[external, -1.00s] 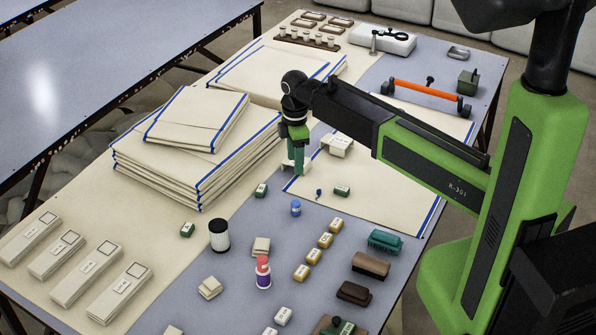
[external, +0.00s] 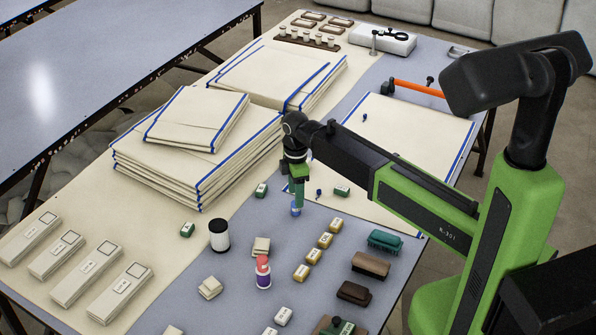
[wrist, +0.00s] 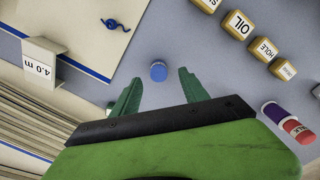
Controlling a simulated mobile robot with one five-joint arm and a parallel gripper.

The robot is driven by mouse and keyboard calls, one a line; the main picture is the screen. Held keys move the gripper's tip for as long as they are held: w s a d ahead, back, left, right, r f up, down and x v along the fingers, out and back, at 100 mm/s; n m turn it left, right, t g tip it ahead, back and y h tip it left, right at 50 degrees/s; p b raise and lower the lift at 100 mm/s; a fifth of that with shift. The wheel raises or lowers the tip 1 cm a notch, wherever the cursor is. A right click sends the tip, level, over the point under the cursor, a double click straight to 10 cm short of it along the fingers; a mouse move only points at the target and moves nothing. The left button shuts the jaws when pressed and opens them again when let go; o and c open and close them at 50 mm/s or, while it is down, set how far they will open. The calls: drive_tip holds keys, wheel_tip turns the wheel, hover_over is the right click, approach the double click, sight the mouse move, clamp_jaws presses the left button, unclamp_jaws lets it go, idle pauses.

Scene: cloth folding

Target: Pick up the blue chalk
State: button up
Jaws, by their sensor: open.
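The blue chalk (external: 296,209) is a short blue cylinder standing on the grey-blue mat. It also shows in the wrist view (wrist: 158,71) as a round blue top. My gripper (external: 297,200) points down at the chalk, and its green fingers partly hide it in the external view. In the wrist view my gripper (wrist: 160,77) is open, with one finger on each side of the chalk's line and the chalk around fingertip level. A gap shows between the chalk and each finger. Whether the tips are level with it in height is hard to tell.
Yellow labelled blocks (wrist: 239,23) and a purple and red cylinder (wrist: 275,113) stand to the right. A small blue pin (external: 319,192) and a green block (external: 342,191) lie by the cream cloth. Stacked cloths (external: 200,165) rise at left. The mat around the chalk is clear.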

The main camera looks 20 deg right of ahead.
wheel_tip(320, 180, down, 5)
drive_tip(key=b, duration=0.4)
drive_tip(key=shift+w+f, duration=0.1)
drive_tip(key=shift+w, duration=0.05)
drive_tip(key=shift+r, duration=0.2)
clamp_jaws()
